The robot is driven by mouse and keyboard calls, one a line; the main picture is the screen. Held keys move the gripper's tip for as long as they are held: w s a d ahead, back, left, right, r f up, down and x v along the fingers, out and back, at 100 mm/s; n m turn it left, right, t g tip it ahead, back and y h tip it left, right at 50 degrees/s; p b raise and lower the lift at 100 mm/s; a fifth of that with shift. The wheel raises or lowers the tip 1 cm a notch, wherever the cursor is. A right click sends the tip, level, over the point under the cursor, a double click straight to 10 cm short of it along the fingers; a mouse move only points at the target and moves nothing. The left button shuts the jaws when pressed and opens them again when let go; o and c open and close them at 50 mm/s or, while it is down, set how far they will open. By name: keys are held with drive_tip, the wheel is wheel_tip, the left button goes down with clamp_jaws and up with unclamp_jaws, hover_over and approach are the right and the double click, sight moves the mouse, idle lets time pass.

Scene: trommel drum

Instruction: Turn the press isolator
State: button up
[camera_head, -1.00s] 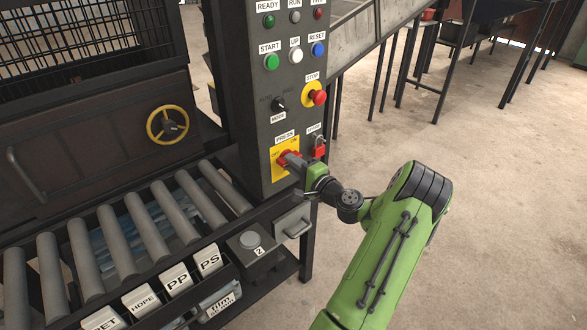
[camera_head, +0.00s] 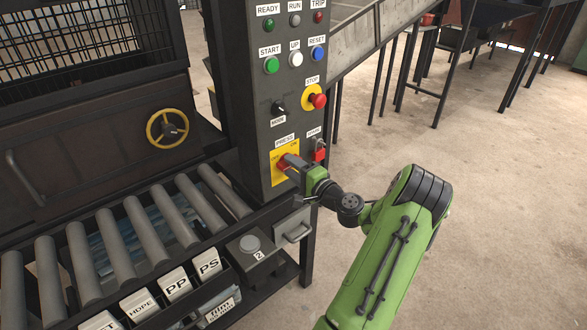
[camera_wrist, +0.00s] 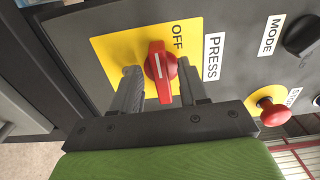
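The press isolator is a red knob (camera_head: 283,162) on a yellow plate (camera_head: 276,174) low on the dark control panel, under the PRESS label. In the wrist view the red knob (camera_wrist: 160,72) has a white line along its bar. The bar runs nearly up and down in that picture, with OFF printed above and to its right. My gripper (camera_head: 291,163) is at the plate. In the wrist view my gripper (camera_wrist: 162,88) has its fingers on either side of the knob, with small gaps that look open. The lower part of the plate is partly hidden by the gripper.
Above are the MODE switch (camera_head: 279,108), the red STOP button (camera_head: 318,101) and coloured buttons. A red padlock-like item (camera_head: 319,150) hangs just right of the plate. Rollers (camera_head: 147,231) and labelled bins (camera_head: 178,286) lie at lower left. Open floor is at right.

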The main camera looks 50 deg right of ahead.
drive_tip(key=p+v, duration=0.2)
drive_tip(key=v, duration=1.3)
drive_tip(key=shift+s, duration=0.4)
drive_tip(key=shift+w+a+r, duration=0.1)
drive_tip(key=shift+w+a, duration=0.05)
